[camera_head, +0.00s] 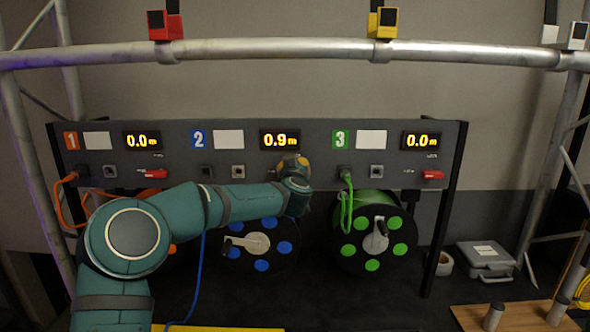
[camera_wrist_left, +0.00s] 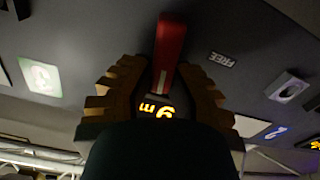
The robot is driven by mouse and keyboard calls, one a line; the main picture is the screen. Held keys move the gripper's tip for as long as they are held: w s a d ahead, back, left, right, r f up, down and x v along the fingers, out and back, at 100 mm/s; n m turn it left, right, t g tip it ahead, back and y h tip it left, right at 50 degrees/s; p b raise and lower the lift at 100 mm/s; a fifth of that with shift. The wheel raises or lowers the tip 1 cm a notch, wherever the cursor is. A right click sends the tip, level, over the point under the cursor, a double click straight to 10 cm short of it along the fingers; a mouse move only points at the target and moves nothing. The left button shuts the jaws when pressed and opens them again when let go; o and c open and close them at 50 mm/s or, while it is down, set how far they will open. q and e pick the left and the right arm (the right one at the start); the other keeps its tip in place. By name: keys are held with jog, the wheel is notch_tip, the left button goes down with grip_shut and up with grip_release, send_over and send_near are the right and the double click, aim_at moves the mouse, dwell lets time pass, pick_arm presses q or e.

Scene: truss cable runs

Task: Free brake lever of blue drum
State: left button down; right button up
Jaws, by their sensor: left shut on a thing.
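My left gripper (camera_head: 293,165) is at the panel just below that display and hides the brake lever in the head view. In the left wrist view the red brake lever (camera_wrist_left: 170,45) lies between the two fingers of my left gripper (camera_wrist_left: 162,76), which is shut on it. A "FREE" label (camera_wrist_left: 222,60) shows beside the lever. My right gripper is out of view.
Sections 1 and 3 have their own red levers (camera_head: 155,174) (camera_head: 432,175), and both displays read 0.0 m. The green drum (camera_head: 375,235) stands to the right. A truss bar (camera_head: 280,50) crosses above. A grey case (camera_head: 485,260) sits at right.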

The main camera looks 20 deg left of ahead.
pick_arm(q)
jog(key=n+b, duration=0.3)
jog(key=n, duration=0.2)
jog(key=a+f+n+b, duration=0.1)
jog(key=n+b, duration=0.3)
jog(key=n, duration=0.1)
jog(key=a+f+n+b, duration=0.1)
jog(key=n+b, duration=0.2)
jog(key=n, duration=0.2)
jog(key=shift+s+a+f+n, duration=0.1)
jog(key=shift+s+f+n, duration=0.15)
jog(key=shift+s+n, duration=0.05)
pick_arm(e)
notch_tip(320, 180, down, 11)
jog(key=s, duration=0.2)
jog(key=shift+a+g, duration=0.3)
pick_arm(q)
jog(key=c, duration=0.9)
grip_release()
jog(key=shift+f, duration=0.1)
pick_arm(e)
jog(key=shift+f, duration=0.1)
pick_arm(q)
jog(key=v, duration=1.2)
